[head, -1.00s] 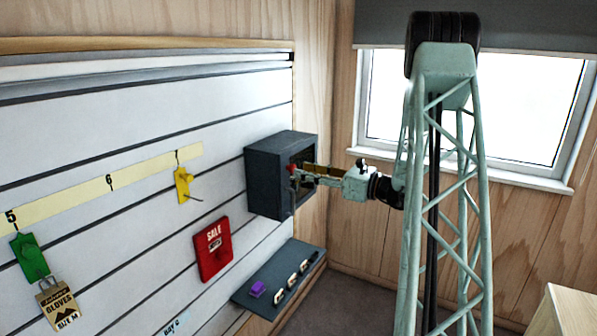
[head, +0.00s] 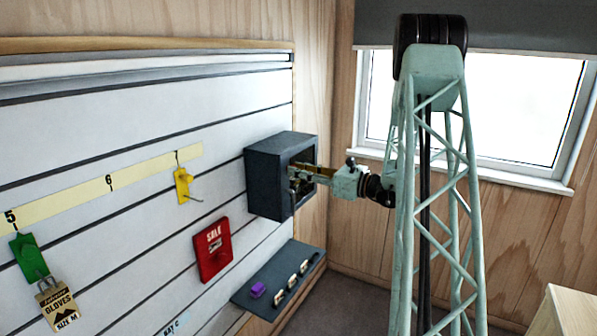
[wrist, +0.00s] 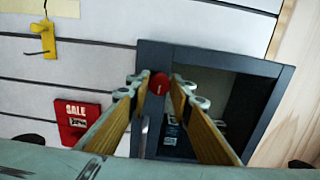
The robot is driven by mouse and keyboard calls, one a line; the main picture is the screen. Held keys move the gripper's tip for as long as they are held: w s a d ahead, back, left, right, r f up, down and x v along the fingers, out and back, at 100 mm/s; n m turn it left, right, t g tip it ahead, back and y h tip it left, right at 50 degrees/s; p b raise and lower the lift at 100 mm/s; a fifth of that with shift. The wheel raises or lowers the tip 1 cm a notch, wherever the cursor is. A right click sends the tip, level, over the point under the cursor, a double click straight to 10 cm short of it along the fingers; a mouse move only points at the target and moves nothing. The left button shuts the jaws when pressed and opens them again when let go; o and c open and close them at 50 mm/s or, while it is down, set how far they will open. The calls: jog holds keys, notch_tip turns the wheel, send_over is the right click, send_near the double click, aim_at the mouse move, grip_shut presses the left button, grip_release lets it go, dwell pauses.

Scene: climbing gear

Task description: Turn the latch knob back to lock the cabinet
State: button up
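The dark grey cabinet (head: 267,180) is mounted at the right end of the slatted wall. In the wrist view its frame (wrist: 215,53) surrounds a dark interior; I cannot tell whether a clear door covers it. A red round knob (wrist: 159,84) sits at the left side of the cabinet front, with a grey handle (wrist: 143,136) below it. My gripper (wrist: 160,88) is open, its fingertips on either side of the knob. Firm contact is not clear. In the head view my gripper (head: 296,174) reaches the cabinet front and hides the knob.
A red SALE box (head: 213,252) hangs left of the cabinet, and a yellow item (head: 183,186) hangs on a hook. A grey shelf (head: 262,300) below bears a purple block (head: 257,290) and several small items. A window (head: 480,105) is at right.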

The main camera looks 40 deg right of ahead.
jog(key=shift+m+p, duration=0.6)
jog(key=shift+p, duration=0.2)
jog(key=shift+c, duration=0.7)
jog(key=shift+d+f+m+p, duration=0.1)
jog(key=shift+m+p, duration=4.1)
jog(key=shift+p, duration=0.25)
jog(key=shift+d+f+m+p, duration=0.1)
jog(key=shift+m+p, duration=4.1)
jog(key=shift+p, duration=0.25)
jog(key=o, duration=0.8)
jog(key=shift+o, duration=0.2)
